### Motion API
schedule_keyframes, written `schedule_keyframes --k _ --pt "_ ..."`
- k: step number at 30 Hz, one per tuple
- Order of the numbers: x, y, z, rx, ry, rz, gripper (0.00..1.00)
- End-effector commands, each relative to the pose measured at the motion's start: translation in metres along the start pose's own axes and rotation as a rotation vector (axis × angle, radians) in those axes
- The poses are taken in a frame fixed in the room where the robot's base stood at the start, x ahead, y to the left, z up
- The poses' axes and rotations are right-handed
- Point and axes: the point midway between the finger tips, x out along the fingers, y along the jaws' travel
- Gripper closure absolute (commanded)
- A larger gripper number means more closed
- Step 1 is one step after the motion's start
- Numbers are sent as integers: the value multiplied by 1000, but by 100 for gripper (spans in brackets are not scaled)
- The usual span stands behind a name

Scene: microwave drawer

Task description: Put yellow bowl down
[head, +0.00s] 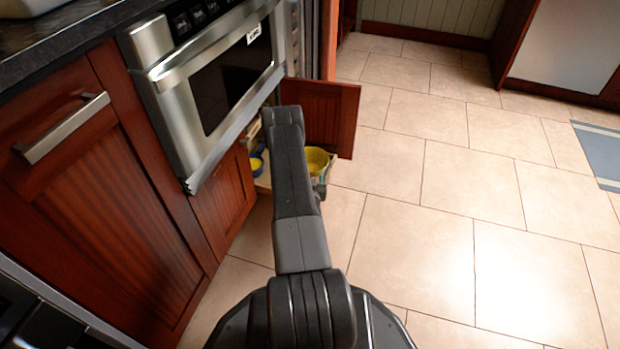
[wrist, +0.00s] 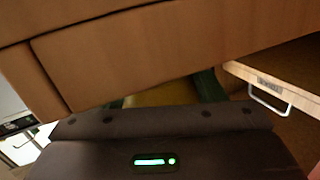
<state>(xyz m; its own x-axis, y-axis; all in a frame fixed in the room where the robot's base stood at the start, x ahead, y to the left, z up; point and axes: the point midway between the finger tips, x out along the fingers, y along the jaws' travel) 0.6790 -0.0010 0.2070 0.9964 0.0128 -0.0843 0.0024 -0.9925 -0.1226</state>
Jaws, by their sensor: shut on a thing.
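A yellow bowl (head: 318,160) shows just right of my arm, at the open drawer (head: 263,181) below the microwave. In the head view my arm hides the gripper and part of the drawer. In the wrist view my gripper (wrist: 162,97) has a dark body and green fingers, shut on the yellow bowl (wrist: 158,96), of which only a strip shows between them. I cannot tell whether the bowl touches the drawer floor.
A blue and yellow item (head: 257,164) is in the drawer's left part. The microwave (head: 215,85) is above, and a red wooden door (head: 328,115) stands open behind the drawer. A wooden panel (wrist: 180,45) is close in the wrist view.

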Motion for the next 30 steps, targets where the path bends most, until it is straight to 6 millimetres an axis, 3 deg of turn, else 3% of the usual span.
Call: schedule_keyframes --k 6,7,10,26,30 --pt "0 1 5 0 -1 1 100" --pt "0 1 6 -1 -3 1 37" --pt "0 1 5 -1 -2 1 18" --pt "0 0 -1 0 0 0 15" --pt "-22 0 -2 -1 -6 1 15"
